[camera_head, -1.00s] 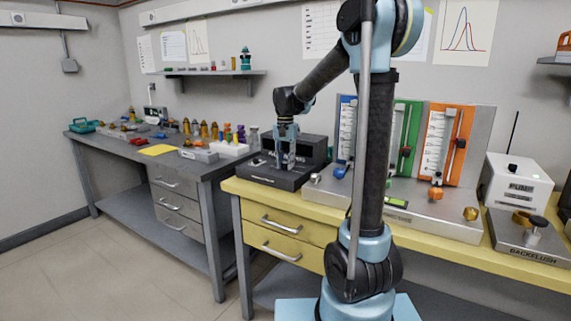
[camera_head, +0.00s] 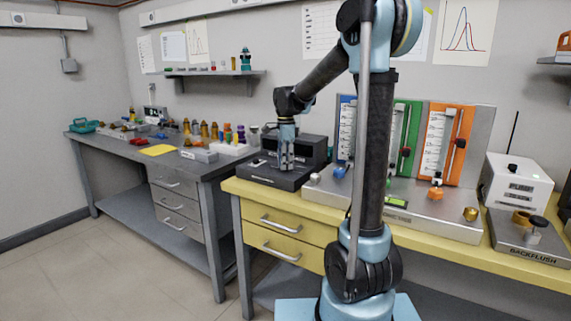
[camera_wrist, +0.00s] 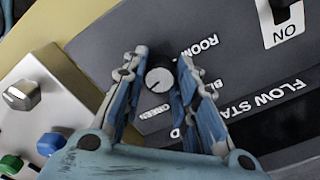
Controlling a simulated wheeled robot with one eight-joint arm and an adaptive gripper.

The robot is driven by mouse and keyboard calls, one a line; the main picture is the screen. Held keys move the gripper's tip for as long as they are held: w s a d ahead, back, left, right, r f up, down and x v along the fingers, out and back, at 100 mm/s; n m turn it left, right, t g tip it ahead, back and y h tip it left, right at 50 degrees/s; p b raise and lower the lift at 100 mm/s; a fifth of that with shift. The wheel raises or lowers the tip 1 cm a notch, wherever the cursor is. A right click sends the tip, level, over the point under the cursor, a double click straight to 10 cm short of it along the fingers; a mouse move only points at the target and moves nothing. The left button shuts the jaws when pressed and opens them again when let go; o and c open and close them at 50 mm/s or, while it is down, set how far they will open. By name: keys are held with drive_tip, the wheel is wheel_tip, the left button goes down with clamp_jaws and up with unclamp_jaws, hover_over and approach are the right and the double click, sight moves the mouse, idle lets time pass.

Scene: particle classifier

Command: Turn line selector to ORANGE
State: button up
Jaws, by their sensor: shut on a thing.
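The line selector is a small round knob (camera_wrist: 158,80) with a pale face and dark rim, on the dark flow station box (camera_wrist: 225,60). Labels around it read ROOM, GREEN and a partly covered word starting with BL; an ORANGE label is not legible. A dark mark on its face points to the lower left. My gripper (camera_wrist: 158,68) has its two blue fingers shut on the knob, one on each side. In the head view my gripper (camera_head: 287,160) points down onto the flow station (camera_head: 262,174), and the fingers hide the knob.
A pale panel with a grey knob (camera_wrist: 21,95) and green and blue parts is close on the left in the wrist view. In the head view, the metal flow panel (camera_head: 425,208) with coloured valves stands to the right on the yellow bench (camera_head: 300,210).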

drive_tip(key=shift+w+a+m, duration=0.15)
drive_tip(key=shift+m, duration=1.75)
drive_tip(key=shift+r, duration=0.1)
drive_tip(key=o, duration=1.1)
drive_tip(key=shift+r, duration=0.1)
wheel_tip(320, 180, up, 12)
drive_tip(key=shift+f, duration=0.2)
